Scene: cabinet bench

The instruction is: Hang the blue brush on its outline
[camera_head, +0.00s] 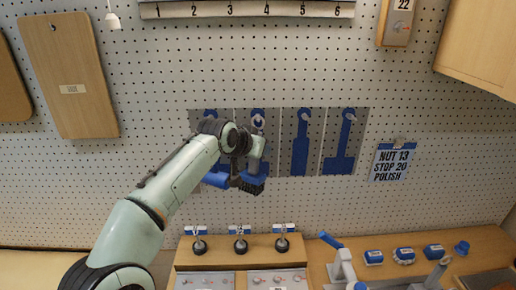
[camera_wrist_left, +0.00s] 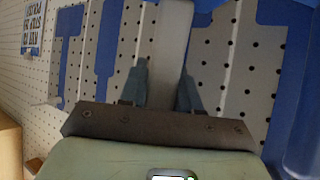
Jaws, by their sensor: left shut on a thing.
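The blue brush (camera_head: 252,180) with dark bristles hangs bristles-down from my left gripper (camera_head: 246,158), in front of the pegboard. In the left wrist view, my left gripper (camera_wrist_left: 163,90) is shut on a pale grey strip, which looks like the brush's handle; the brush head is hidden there. Blue tool outlines stand in a row on grey panels: a left one (camera_head: 210,113), a second (camera_head: 258,117) just above the gripper, a long third (camera_head: 301,145) and a wide-footed fourth (camera_head: 343,145). The arm and gripper partly cover the two left outlines. My right gripper is not in view.
A blue rounded object (camera_head: 215,180) shows left of the brush; I cannot tell whether it hangs. A sign (camera_head: 391,160) is right of the outlines. Below, a wooden rack (camera_head: 240,258) holds knobs, and blue-and-white items (camera_head: 404,255) stand on the bench.

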